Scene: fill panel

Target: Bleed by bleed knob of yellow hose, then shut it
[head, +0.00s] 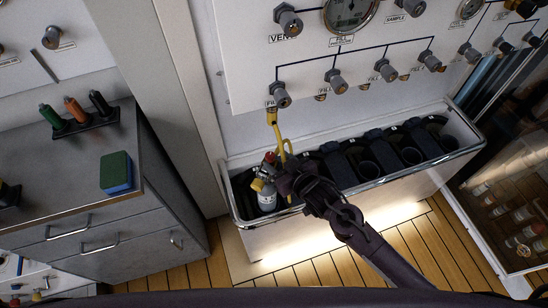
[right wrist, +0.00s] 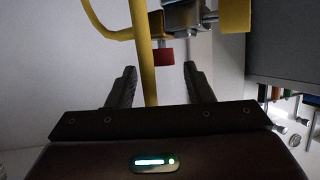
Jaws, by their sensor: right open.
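The yellow hose (head: 273,120) hangs from the leftmost lower panel knob (head: 281,97) to a valve on a pale cylinder (head: 267,198) in the rack's left end. A small red knob (head: 270,157) shows by that valve, probably the hose's bleed knob. It also shows in the right wrist view (right wrist: 165,57), beyond my fingertips. My right gripper (head: 287,181) is open beside the valve and covers part of it. In the right wrist view, the hose (right wrist: 142,50) runs between the spread fingers (right wrist: 160,75); I cannot tell whether they touch it. My left gripper is not in view.
The white rack (head: 345,192) holds several dark, empty-looking slots right of the cylinder. The fill panel (head: 240,60) with gauges stands above. A grey cabinet (head: 150,205) at left carries a green-blue sponge (head: 116,172) and several coloured-handled tools (head: 77,118). The wooden floor is clear.

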